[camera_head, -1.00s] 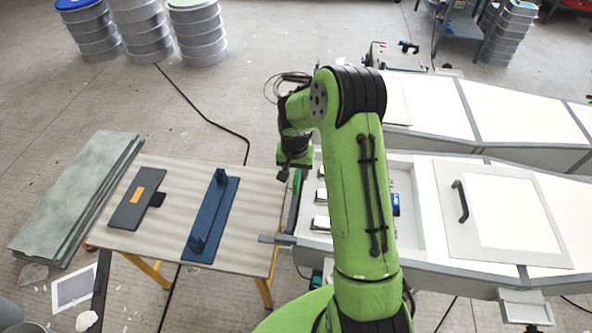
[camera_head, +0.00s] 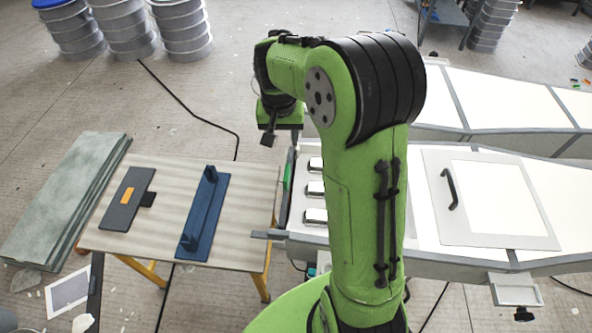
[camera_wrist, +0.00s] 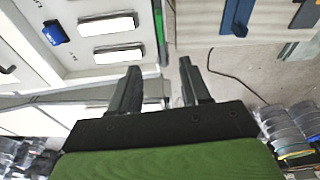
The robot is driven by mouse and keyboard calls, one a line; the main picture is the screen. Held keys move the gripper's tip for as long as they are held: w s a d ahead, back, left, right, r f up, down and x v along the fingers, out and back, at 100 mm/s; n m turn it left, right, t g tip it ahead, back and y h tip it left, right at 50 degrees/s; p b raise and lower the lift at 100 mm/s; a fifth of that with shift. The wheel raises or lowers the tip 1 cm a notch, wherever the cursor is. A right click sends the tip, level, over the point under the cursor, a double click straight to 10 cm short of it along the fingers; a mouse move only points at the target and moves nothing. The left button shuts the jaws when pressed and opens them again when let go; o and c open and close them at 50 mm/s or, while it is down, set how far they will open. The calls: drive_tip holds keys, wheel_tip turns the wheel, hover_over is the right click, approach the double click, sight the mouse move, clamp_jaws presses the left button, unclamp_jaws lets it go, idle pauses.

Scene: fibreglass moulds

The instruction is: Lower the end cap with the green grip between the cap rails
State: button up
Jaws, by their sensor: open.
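The end cap's green grip (camera_head: 288,172) shows as a narrow upright strip at the left end of the near white mould (camera_head: 300,240). It also shows in the wrist view (camera_wrist: 160,32), along the mould's end edge. The cap stands at that end; how deep it sits between the rails I cannot tell. The cap rails are not clearly visible; a grey bar (camera_head: 268,234) juts out at the near corner. My gripper (camera_wrist: 160,70) is open and empty, with nothing between its fingers. In the head view my gripper (camera_head: 268,138) hangs above and beyond the grip, apart from it.
A table (camera_head: 150,225) left of the mould carries a blue bracketed plate (camera_head: 206,215) and a dark plate with an orange patch (camera_head: 124,205).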

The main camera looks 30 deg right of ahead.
drive_tip(key=s+a+r+n+t, duration=0.25)
drive_tip(key=s+a+r, duration=0.25)
drive_tip(key=s+r, duration=0.65)
drive_tip(key=s+a+f+n+t+y, duration=0.1)
drive_tip(key=s+a+f+n, duration=0.1)
drive_tip(key=s, duration=1)
drive_tip(key=shift+s+a+n, duration=0.2)
drive_tip(key=shift+s+n, duration=0.05)
drive_tip(key=shift+n, duration=0.4)
